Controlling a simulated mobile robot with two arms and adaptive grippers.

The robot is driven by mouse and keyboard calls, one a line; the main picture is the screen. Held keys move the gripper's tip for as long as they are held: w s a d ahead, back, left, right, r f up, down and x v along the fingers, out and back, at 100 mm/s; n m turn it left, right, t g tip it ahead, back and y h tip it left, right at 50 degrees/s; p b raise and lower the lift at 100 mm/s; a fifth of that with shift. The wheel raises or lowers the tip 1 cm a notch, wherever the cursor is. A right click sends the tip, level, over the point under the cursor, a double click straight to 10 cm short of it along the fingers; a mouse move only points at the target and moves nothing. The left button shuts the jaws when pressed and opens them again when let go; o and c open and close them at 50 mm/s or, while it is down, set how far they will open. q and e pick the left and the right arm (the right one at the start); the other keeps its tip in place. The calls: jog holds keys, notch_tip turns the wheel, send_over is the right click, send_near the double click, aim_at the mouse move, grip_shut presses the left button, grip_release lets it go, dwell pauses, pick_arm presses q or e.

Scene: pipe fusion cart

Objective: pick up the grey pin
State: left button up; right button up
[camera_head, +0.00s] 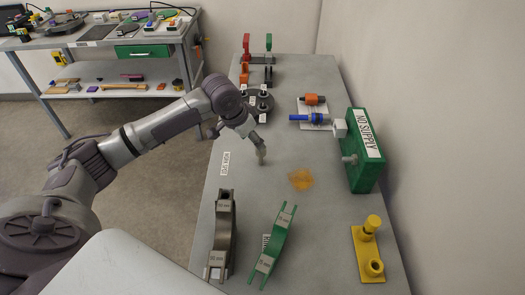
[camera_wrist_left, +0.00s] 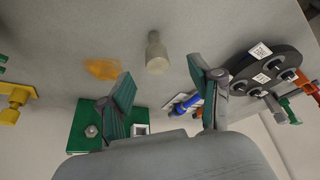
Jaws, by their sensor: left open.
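My left gripper (camera_head: 255,138) reaches over the table from the left and points down. In the wrist view its two green-padded fingers (camera_wrist_left: 161,80) are spread apart and empty. The pin appears between and just beyond the fingertips; I cannot tell whether they touch it. My right gripper is in neither view.
An orange patch (camera_head: 301,179) lies right of the pin. Near it are a green box marked "NO SUPPLY" (camera_head: 362,155), a blue tool (camera_head: 308,118), a dark round holder (camera_head: 259,104), two curved brackets (camera_head: 224,235) (camera_head: 272,246) and a yellow stand (camera_head: 367,252).

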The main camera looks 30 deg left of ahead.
aim_at(261, 156)
pick_arm(q)
jog(key=x, duration=0.3)
jog(key=shift+w+d+f+p, duration=0.1)
jog(key=shift+d+f+p, duration=0.05)
jog(key=shift+d+p, duration=0.15)
jog(key=p+x, duration=0.1)
jog(key=x, duration=0.2)
jog(key=shift+f, duration=0.35)
jog(key=shift+w+d+f, duration=0.1)
jog(key=shift+w+f, duration=0.1)
jog(key=shift+f, duration=0.25)
grip_shut()
